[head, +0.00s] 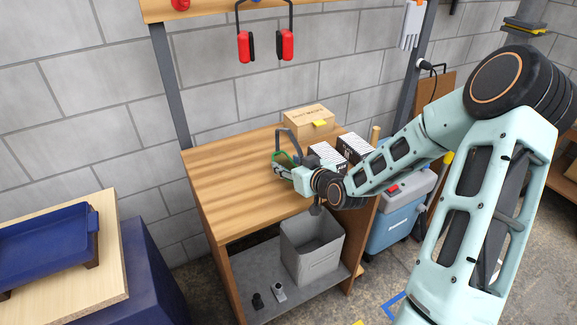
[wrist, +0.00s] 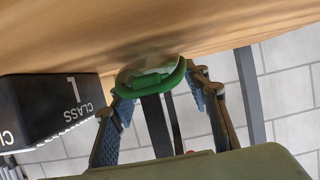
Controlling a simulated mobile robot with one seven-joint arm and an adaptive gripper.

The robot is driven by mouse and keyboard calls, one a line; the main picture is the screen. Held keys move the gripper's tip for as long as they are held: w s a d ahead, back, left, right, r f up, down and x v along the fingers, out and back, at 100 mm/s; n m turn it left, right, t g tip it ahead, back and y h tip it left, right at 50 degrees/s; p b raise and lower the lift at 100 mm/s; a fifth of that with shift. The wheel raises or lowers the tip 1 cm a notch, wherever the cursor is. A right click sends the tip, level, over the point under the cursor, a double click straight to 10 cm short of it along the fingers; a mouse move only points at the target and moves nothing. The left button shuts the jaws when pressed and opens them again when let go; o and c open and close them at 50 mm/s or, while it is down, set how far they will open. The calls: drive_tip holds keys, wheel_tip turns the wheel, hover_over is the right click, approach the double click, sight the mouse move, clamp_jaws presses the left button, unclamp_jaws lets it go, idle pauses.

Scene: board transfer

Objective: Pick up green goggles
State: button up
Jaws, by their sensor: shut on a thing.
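The green goggles (wrist: 150,78) have a green frame, a clear lens and a dark strap. In the wrist view they sit between the two fingers of my gripper (wrist: 158,92), which is shut on them. The wooden bench top lies right beside them; I cannot tell whether they touch it. In the head view the goggles (head: 284,158) show as a small green shape at my gripper (head: 281,164), above the wooden workbench (head: 225,180). The gripper partly hides them there.
Black-and-white boxes (head: 352,149) stand close right of my gripper; one lettered box (wrist: 55,108) shows in the wrist view. A cardboard box (head: 308,122) is behind. Red earmuffs (head: 287,45) hang above. A grey bin (head: 312,246) stands below. The bench's left part is clear.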

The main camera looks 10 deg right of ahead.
drive_tip(key=shift+r, duration=0.5)
wheel_tip(320, 180, up, 2)
drive_tip(key=shift+r, duration=0.1)
drive_tip(key=s+r, duration=0.1)
drive_tip(key=s+d+r+p, duration=0.1)
drive_tip(key=r, duration=0.1)
drive_tip(key=s+d+r+p, duration=0.1)
drive_tip(key=r, duration=0.1)
drive_tip(key=shift+s+r, duration=0.15)
drive_tip(key=shift+s, duration=0.2)
drive_tip(key=d+p+v, duration=0.1)
drive_tip(key=v, duration=0.9)
drive_tip(key=shift+r, duration=0.35)
drive_tip(key=shift+r, duration=0.1)
